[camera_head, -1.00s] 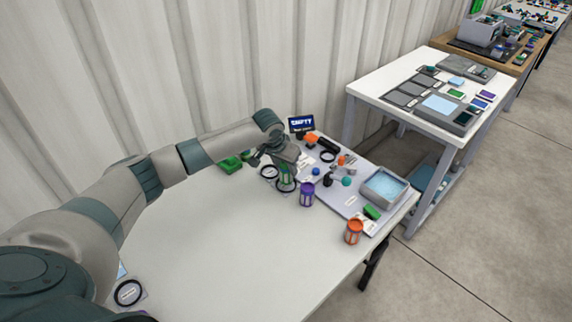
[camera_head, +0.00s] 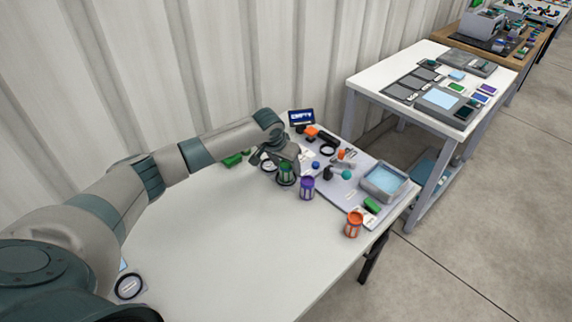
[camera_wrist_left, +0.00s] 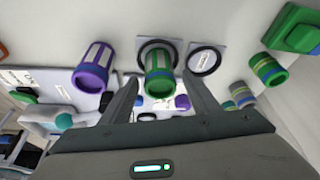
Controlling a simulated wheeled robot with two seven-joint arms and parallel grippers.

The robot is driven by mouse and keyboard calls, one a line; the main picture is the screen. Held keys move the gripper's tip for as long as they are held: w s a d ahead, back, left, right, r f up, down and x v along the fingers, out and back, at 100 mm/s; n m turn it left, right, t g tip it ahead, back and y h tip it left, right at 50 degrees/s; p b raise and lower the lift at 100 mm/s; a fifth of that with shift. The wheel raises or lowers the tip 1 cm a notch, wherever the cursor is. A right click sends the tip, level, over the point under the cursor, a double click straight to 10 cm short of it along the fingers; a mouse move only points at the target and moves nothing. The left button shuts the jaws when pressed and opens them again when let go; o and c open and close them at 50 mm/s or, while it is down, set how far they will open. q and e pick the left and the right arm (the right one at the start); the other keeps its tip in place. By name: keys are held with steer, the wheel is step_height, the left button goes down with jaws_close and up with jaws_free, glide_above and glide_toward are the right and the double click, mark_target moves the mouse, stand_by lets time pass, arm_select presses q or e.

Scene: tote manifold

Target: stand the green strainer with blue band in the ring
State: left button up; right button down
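The green strainer with blue band (camera_head: 286,173) stands upright at the table's far side, with a dark ring around its base. In the left wrist view the strainer (camera_wrist_left: 158,74) appears in front of a dark ring on a grey card (camera_wrist_left: 150,43); whether it is fully seated in it I cannot tell. My left gripper (camera_wrist_left: 162,82) is open, with one finger on each side of the strainer and visible gaps. In the head view my left gripper (camera_head: 275,158) is just behind the strainer. My right gripper is not in view.
A purple strainer (camera_head: 307,188) stands close to the right, an orange one (camera_head: 353,224) nearer the table edge. An empty ring (camera_wrist_left: 205,61) lies beside the strainer. A grey tray (camera_head: 386,184) and small parts crowd the right side. The table's middle (camera_head: 220,240) is clear.

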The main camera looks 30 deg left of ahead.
arm_select(q)
steer(key=shift+r, duration=0.1)
steer(key=b+v, duration=0.3)
steer(key=v, duration=1.4)
steer(key=shift+r, duration=0.15)
